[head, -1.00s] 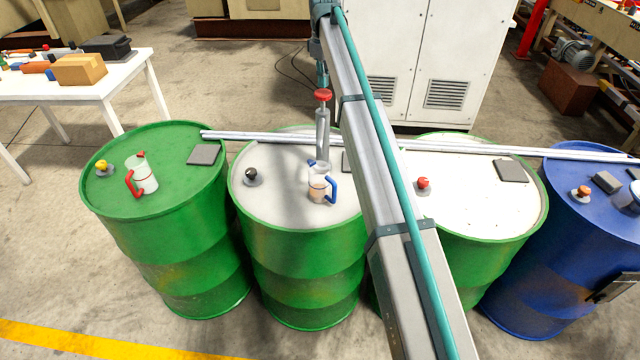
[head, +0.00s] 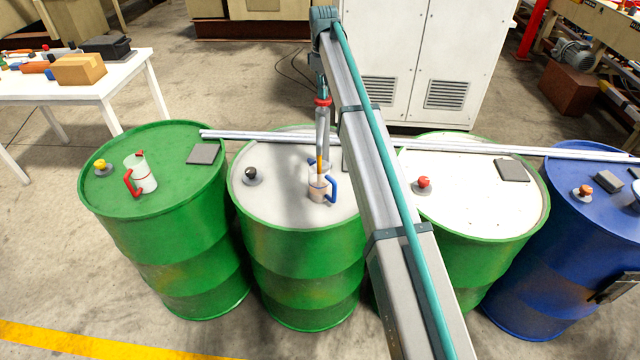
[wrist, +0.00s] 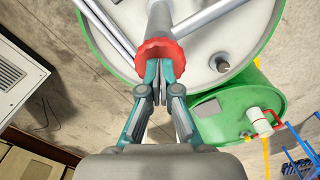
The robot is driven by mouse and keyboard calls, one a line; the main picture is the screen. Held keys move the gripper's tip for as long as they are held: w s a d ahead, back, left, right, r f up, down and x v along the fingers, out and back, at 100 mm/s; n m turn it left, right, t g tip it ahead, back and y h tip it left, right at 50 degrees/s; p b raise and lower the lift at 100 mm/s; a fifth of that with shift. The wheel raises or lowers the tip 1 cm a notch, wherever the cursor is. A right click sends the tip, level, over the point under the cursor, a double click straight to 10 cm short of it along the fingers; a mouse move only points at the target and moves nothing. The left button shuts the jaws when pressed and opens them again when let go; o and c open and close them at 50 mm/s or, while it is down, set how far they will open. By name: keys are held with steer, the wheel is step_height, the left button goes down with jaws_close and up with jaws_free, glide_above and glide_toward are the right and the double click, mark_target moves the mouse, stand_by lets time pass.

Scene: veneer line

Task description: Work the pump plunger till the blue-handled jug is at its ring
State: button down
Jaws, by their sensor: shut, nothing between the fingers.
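The hand pump (head: 323,125) stands on the pale-topped second drum, with its red plunger cap (head: 323,101) on top. My gripper (head: 322,94) is directly above the cap. In the wrist view the shut fingertips (wrist: 158,66) meet the red cap (wrist: 160,48), with nothing held between them. The clear jug (head: 318,185) with a blue handle stands upright on the drum under the pump. An orange-brown stream runs down into it, and tan liquid shows in its lower part. Its ring is too small to tell from the liquid.
A black knob (head: 251,175) is left of the jug. A red-handled jug (head: 144,177) stands on the left green drum (head: 170,140). A white drum top (head: 470,195) lies right of my arm.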

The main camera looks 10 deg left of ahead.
steer(key=shift+f, duration=0.75)
steer(key=shift+r, duration=0.2)
steer(key=shift+r+p, duration=1.15)
steer(key=shift+r, duration=1.75)
steer(key=shift+f+b, duration=0.85)
steer(key=shift+f, duration=2.25)
steer(key=shift+r, duration=0.1)
